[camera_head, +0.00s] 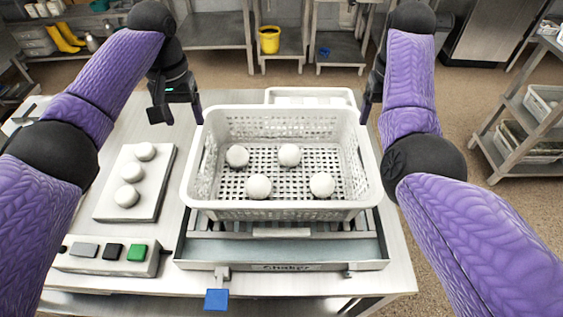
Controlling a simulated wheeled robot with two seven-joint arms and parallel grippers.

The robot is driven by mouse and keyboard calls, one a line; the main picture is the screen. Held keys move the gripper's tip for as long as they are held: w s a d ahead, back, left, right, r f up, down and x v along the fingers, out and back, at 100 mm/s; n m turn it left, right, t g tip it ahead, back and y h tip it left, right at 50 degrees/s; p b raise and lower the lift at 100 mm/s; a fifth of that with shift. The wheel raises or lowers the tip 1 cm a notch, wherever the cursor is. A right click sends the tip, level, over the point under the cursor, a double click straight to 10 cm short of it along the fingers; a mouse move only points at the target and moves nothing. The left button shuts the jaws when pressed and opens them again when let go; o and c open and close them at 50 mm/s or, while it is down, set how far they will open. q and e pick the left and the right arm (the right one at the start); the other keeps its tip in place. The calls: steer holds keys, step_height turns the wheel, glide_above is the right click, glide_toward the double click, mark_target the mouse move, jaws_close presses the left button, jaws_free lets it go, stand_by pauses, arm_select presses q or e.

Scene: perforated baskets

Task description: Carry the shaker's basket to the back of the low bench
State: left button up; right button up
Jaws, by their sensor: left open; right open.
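The white perforated basket (282,209) sits upright on the grey shaker (215,251), which stands on a pale worktable. Several white balls (258,187) lie on the basket's floor. My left gripper (178,112) is open at the basket's back left corner, with one finger close to the rim. My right gripper (370,103) is by the back right corner, open, partly hidden by its own arm. I cannot tell whether either gripper touches the basket. I cannot tell which surface is the low bench.
A white block with balls (138,201) and a button panel (105,256) lie left of the shaker. A blue pedal-like tab (216,299) sticks out in front. A white tray (310,94) is behind the basket. Metal benches (215,43) and a basket rack (505,122) stand beyond open floor.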

mark_target(195, 147)
arm_select(q)
steer(key=shift+w+f, duration=0.1)
steer(key=shift+f, duration=0.35)
arm_select(e)
steer(key=shift+w+f, duration=0.1)
steer(key=shift+f, duration=0.3)
arm_select(q)
step_height(195, 147, down, 9)
steer(key=shift+f, duration=0.1)
arm_select(e)
step_height(195, 147, down, 9)
steer(key=shift+f, duration=0.15)
arm_select(q)
jaws_close()
arm_select(e)
jaws_close()
